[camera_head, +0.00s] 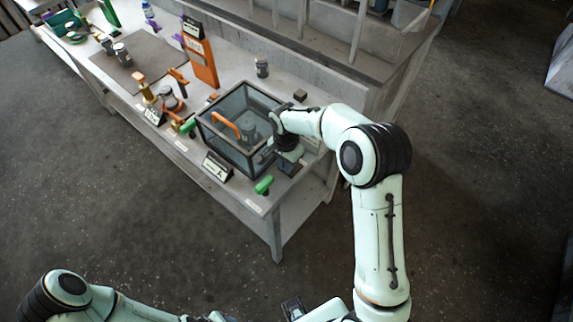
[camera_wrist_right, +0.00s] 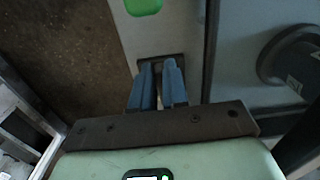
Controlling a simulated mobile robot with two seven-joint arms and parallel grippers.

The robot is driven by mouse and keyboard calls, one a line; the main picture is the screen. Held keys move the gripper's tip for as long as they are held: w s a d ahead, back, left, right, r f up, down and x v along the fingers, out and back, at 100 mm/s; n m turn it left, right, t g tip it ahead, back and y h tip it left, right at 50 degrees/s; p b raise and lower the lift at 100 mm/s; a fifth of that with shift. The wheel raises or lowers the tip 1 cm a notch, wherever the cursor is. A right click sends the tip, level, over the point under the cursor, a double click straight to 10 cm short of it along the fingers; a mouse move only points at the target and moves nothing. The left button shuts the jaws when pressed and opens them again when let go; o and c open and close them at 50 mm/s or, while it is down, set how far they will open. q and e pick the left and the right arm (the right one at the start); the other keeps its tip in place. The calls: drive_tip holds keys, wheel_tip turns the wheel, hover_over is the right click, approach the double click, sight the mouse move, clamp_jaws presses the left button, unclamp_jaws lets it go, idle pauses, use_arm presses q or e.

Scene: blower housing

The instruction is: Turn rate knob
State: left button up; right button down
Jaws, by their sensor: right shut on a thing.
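My right gripper (camera_head: 284,165) reaches down to the bench just outside the near right side of a dark-framed clear box (camera_head: 217,141). In the right wrist view, its two blue fingers (camera_wrist_right: 158,88) are close together at a small dark square piece (camera_wrist_right: 176,59) on the pale bench top. The gripper is shut on that piece, which may be the rate knob; the fingers hide most of it and no markings or angle can be read. My left arm lies low at the left edge; a dark part that may be its gripper (camera_head: 293,308) shows at the bottom, its jaws unclear.
The box holds a grey round part (camera_head: 247,124) and an orange handle (camera_head: 226,125). An orange stand (camera_head: 203,66) and a grey mat (camera_head: 134,62) are farther left.

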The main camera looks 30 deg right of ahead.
idle(0.3)
drive_tip(key=c, duration=1.1)
unclamp_jaws()
drive_tip(key=shift+c, duration=0.2)
wheel_tip(320, 180, up, 14)
drive_tip(key=p, duration=0.1)
drive_tip(key=shift+f, duration=0.25)
